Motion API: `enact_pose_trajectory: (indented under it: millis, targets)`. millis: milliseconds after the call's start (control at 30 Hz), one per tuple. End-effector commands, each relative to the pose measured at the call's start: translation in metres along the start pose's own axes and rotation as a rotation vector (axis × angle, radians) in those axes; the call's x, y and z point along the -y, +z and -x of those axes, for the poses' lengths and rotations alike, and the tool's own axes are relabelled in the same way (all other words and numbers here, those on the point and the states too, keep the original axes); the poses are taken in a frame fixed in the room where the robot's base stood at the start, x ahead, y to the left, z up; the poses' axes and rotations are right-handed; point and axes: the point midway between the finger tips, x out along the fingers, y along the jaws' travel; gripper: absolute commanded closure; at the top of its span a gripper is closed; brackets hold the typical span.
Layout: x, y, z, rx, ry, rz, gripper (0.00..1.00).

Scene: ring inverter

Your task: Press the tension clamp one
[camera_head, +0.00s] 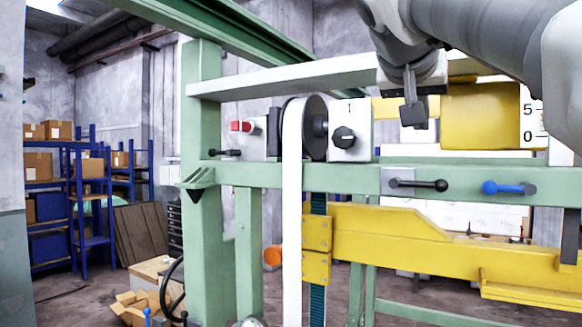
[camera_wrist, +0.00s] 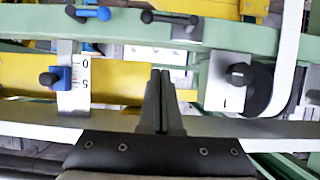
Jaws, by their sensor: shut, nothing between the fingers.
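A pale plate marked "1" (camera_head: 350,112) with a black knob (camera_head: 343,137) stands on the green rail, beside a black wheel carrying a white belt. No part is labelled as the tension clamp, so I cannot tell for certain whether this is clamp one. The knob also shows in the wrist view (camera_wrist: 238,73), right of my gripper. My gripper (camera_head: 413,115) hangs above the rail, right of the plate and apart from it. In the wrist view its fingertips (camera_wrist: 161,72) are together and empty, over the gap between the plate and the scale.
A black handle (camera_head: 417,184) and a blue handle (camera_head: 508,187) stick out from the green rail (camera_head: 275,174). A red knob (camera_head: 240,126) is at the left. A yellow block (camera_head: 486,115) and a scale (camera_head: 531,122) are right of my gripper. A pale beam (camera_head: 285,80) runs above.

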Motion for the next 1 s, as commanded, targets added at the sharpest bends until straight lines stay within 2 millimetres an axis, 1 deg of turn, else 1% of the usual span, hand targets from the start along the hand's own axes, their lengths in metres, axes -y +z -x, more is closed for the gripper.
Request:
enact_pose_trajectory:
  millis: [167,267,367,700,800,1000]
  targets:
    - [0.000,0.000,-0.003,0.001,0.000,0.001,1.00]
    - [-0.001,0.000,-0.012,0.002,0.002,0.001,1.00]
    - [-0.001,0.000,-0.028,0.003,0.003,0.002,1.00]
    - [-0.001,-0.001,-0.102,0.004,0.004,0.002,1.00]
    - [-0.001,0.015,-0.104,0.002,-0.001,0.001,1.00]
    - [0.000,0.032,-0.108,0.001,-0.002,0.002,1.00]
